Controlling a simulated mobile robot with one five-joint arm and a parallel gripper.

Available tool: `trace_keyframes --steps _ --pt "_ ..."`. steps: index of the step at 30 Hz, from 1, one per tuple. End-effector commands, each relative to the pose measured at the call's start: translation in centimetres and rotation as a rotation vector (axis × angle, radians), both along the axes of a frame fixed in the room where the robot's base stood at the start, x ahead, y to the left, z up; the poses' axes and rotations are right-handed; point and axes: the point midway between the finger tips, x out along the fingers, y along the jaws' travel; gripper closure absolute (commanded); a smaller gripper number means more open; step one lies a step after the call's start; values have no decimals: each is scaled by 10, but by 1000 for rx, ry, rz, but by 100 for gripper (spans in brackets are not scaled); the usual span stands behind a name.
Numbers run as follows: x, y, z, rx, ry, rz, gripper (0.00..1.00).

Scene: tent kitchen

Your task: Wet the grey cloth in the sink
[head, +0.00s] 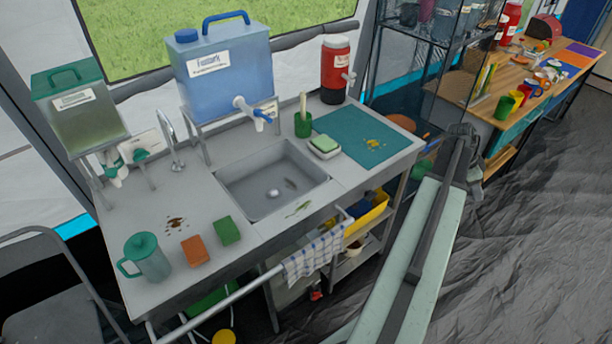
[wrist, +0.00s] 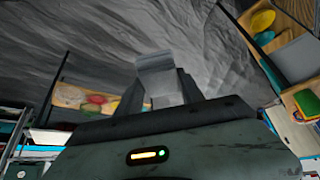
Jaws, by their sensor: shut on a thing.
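My gripper (head: 464,133) is to the right of the sink unit in the head view, out past the counter's right end. In the wrist view my gripper (wrist: 158,88) is shut on the grey cloth (wrist: 155,64), a light grey folded piece between the fingers. In the head view a grey shape that looks like the cloth (head: 476,182) hangs below the gripper, partly hidden by my arm.
A blue water container (head: 224,75) with a white spigot stands behind the sink. A teal jug (head: 148,258) and two sponges are left. A glass-sided shelf (head: 400,75) stands near my gripper.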

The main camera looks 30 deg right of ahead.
Motion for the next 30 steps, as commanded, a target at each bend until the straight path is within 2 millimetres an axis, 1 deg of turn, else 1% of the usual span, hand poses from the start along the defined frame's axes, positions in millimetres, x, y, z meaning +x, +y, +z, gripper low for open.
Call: trace_keyframes --steps 1,9,12,30 --pt "0 0 10 0 0 0 88" --pt "0 0 35 0 0 1 88" --pt "1 0 40 0 0 1 88" --pt "1 0 38 0 0 1 88"
